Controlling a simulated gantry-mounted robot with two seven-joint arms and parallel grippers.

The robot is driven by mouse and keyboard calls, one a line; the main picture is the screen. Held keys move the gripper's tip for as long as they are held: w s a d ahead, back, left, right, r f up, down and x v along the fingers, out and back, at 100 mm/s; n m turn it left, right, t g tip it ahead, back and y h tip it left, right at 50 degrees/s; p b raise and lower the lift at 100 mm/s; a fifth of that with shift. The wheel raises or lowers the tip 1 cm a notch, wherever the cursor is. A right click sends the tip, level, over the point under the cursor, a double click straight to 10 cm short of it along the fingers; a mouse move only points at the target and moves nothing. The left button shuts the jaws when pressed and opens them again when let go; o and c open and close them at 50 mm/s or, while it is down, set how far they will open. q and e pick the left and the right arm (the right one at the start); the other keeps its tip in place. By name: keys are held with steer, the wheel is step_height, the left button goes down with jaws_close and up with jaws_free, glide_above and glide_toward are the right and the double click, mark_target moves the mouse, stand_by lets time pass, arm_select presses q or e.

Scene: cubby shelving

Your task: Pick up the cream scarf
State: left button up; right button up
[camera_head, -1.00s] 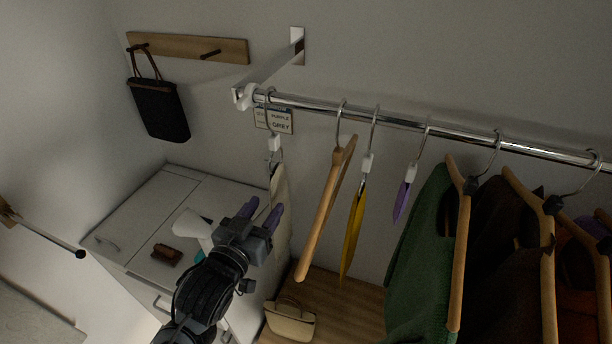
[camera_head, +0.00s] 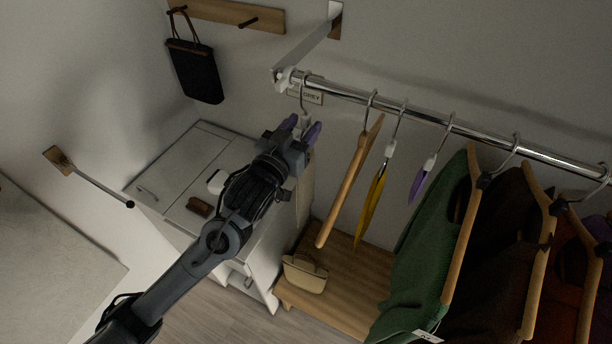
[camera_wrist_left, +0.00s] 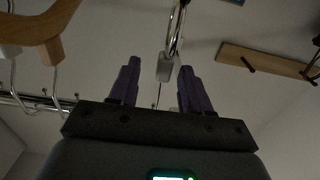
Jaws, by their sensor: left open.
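The cream scarf (camera_head: 306,186) hangs from the leftmost hanger on the rail, partly hidden behind my left gripper. My left gripper (camera_head: 301,127) is open, its purple fingers pointing up near the scarf's white hanger clip and upper end. In the left wrist view my left gripper (camera_wrist_left: 160,76) has its two fingers apart, and the white clip (camera_wrist_left: 165,67) with its metal hook (camera_wrist_left: 176,32) appears between them. I cannot tell how far beyond the fingertips the clip is. The scarf's cloth is not clear in that view. My right gripper is not in view.
A metal rail (camera_head: 440,125) holds a bare wooden hanger (camera_head: 350,185), a yellow item (camera_head: 372,207), a purple item (camera_head: 418,186) and a green sweater (camera_head: 425,245) to the right. A cream handbag (camera_head: 304,275) sits on the wooden shelf. A white cabinet (camera_head: 165,185) stands left.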

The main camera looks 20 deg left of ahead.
mark_target(303, 121)
arm_select(q)
steer(key=w+p, duration=0.1)
steer(key=w, duration=0.2)
steer(key=shift+w+a+r+p, duration=0.1)
steer(key=shift+w+r+p, duration=0.1)
steer(key=shift+p, duration=0.1)
steer(key=shift+w+f, duration=0.15)
steer(key=shift+w, duration=0.55)
jaws_close()
